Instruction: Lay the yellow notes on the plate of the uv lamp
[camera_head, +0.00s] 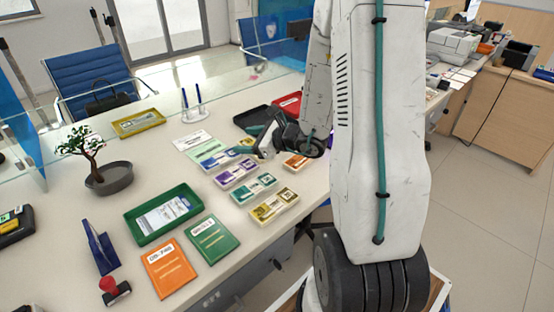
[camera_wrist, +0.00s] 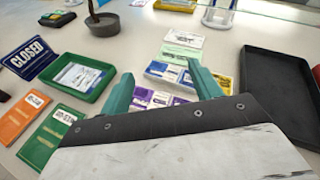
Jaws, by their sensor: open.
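Several small banknote bundles lie in rows on the counter. A yellow-brown bundle (camera_head: 274,206) is nearest the counter edge. A teal bundle (camera_head: 253,188) and a purple bundle (camera_head: 238,172) lie behind it. Blue and yellow bundles (camera_wrist: 168,72) show beyond my gripper in the wrist view; I cannot tell for sure which are the yellow notes. My gripper (camera_head: 262,143), with teal fingers, is open and empty above the back of these rows; it also shows in the wrist view (camera_wrist: 160,78). It partly hides the bundles below it. I cannot pick out the uv lamp.
A green tray (camera_head: 133,229) with papers, an orange folder (camera_head: 169,267) and a green folder (camera_head: 213,242) lie left of the notes. A black tray (camera_wrist: 246,100) is to the right in the wrist view. A bonsai pot (camera_head: 110,180) and glass screen stand farther back.

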